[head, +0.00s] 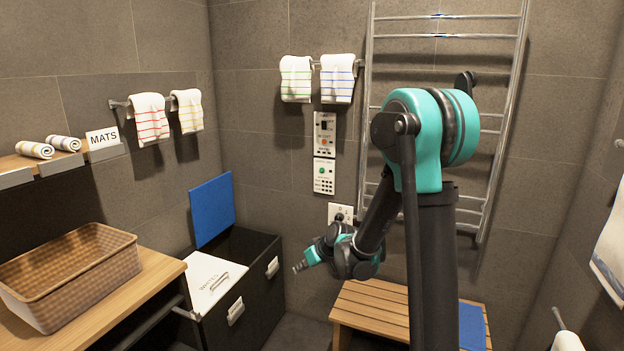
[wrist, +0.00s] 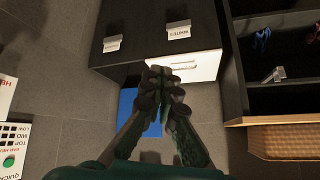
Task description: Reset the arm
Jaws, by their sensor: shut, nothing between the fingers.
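My arm rises in the right half of the head view and bends down so that my gripper (head: 300,267) points left. It hangs in the air between the black hamper and the wooden bench. In the wrist view my gripper (wrist: 163,72) shows with its fingers together and nothing between them. Behind the fingers in that view are the black hamper (wrist: 135,20) and its white lid (wrist: 200,68).
The hamper (head: 250,308) has one raised blue lid (head: 212,208) and one white lid (head: 213,280). A wicker basket (head: 75,270) sits on the wooden counter at left. A slatted bench (head: 370,312) stands below my arm. A towel rail (head: 445,36) is behind it.

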